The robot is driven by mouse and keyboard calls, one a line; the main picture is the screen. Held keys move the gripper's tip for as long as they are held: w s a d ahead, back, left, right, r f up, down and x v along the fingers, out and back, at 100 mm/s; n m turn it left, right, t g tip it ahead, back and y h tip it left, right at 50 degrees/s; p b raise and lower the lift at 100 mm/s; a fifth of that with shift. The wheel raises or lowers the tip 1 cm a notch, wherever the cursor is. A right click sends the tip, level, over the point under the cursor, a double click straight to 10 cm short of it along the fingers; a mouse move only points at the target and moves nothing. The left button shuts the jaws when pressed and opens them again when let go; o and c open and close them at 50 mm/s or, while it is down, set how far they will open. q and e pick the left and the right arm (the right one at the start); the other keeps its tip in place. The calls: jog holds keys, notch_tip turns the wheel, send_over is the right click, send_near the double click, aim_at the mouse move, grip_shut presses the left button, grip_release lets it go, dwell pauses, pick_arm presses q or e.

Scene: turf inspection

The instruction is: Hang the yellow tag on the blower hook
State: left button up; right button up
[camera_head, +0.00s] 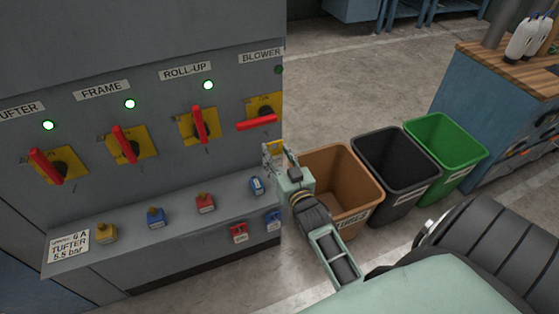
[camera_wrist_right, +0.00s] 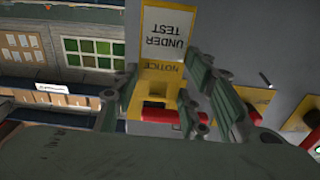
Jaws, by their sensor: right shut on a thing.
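The yellow tag (camera_wrist_right: 166,40), with a white field reading "UNDER TEST" under "NOTICE", appears upside down in the right wrist view. My right gripper (camera_wrist_right: 168,104) is shut on the tag. It is just below the blower switch (camera_head: 262,107), near the panel's right edge. The switch's red handle (camera_head: 257,123) lies level; it also shows behind the tag in the right wrist view (camera_wrist_right: 160,116). I cannot make out the hook. My left gripper is not in view.
The grey panel (camera_head: 130,60) carries several switches, the other handles tilted or upright. A ledge below holds padlocks, including a yellow (camera_head: 106,233) and a red one (camera_head: 205,203). Brown (camera_head: 345,165), black (camera_head: 398,160) and green (camera_head: 450,140) bins stand right of the panel.

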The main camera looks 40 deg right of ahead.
aim_at(266, 137)
jog(key=shift+b+x, duration=0.6)
jog(key=shift+x, duration=0.55)
jog(key=shift+f+b+x, duration=0.1)
jog(key=shift+b+x, duration=0.35)
jog(key=shift+x, duration=0.3)
jog(key=shift+f+b+x, duration=0.15)
jog(key=shift+b+x, duration=0.25)
jog(key=shift+x, duration=0.3)
jog(key=shift+w+d+f, duration=0.1)
jog(key=shift+w+f, duration=0.2)
jog(key=shift+w, duration=0.3)
jog(key=o, duration=1.2)
